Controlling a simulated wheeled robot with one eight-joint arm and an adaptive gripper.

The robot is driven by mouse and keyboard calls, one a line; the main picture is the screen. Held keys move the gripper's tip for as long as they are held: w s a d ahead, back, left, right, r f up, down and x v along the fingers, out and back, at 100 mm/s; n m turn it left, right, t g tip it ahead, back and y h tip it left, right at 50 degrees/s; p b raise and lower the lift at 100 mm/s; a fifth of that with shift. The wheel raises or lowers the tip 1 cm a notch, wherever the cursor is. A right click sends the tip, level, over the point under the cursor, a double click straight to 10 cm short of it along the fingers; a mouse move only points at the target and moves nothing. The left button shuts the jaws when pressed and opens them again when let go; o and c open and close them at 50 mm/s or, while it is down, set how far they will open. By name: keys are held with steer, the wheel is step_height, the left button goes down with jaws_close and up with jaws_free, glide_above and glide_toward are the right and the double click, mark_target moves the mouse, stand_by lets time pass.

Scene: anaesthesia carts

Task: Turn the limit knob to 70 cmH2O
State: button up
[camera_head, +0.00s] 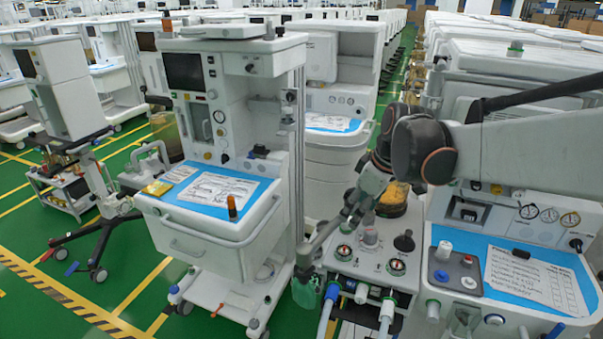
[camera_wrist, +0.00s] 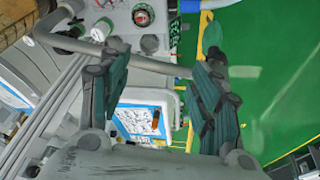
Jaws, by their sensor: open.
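The breathing block (camera_head: 370,262) is on the right cart in the head view. On its top are a black knob (camera_head: 404,241), a grey knob (camera_head: 370,237) and two round red-and-green marked domes (camera_head: 344,252). I cannot tell for sure which one is the limit knob, and no scale is readable. My gripper (camera_wrist: 163,58) is open in the wrist view, with nothing held between its dark green fingers. A grey bar (camera_wrist: 150,66) crosses beyond the fingers. One marked dome (camera_wrist: 143,14) and a dark round cap (camera_wrist: 150,43) lie past it. In the head view, my gripper is over the block's left side, partly hidden.
A grey tube arm (camera_head: 318,243) sticks out beside the block. White hoses (camera_head: 387,315) hang at its front. A second cart with a blue mat (camera_head: 255,187) stands to the left.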

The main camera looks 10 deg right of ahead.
steer(key=w+d+f+n+y+p, duration=0.1)
steer(key=w+d+f+n+p, duration=0.15)
steer(key=w+d, duration=0.5)
steer(key=n+g+y, duration=0.1)
steer(key=n, duration=0.1)
glide_toward(372, 230)
steer(key=b+x, duration=0.3)
steer(key=x, duration=0.7)
steer(key=shift+f+b, duration=0.15)
steer(key=shift+b, duration=0.15)
steer(key=c, duration=1.1)
